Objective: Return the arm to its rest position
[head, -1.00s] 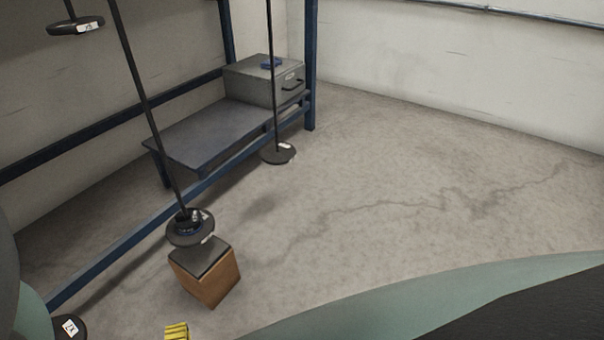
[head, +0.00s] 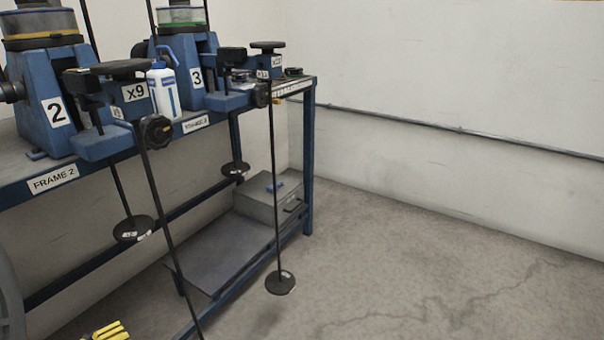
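Only a small yellow and dark ribbed piece (head: 108,331) shows at the bottom left edge of the head view. It may be the tip of my gripper, but I cannot tell for sure. Its fingers are not clear enough to show whether they are open or shut, or whether anything is held. A curved grey shape at the far left edge may be part of my arm.
A blue bench (head: 309,160) carries blue lever frames numbered 2 (head: 45,105) and 3 (head: 195,75), and a white and blue bottle (head: 163,92). Hanging rods end in dark discs (head: 280,283). A grey box (head: 268,203) sits on the lower shelf (head: 215,255). Floor at right is clear.

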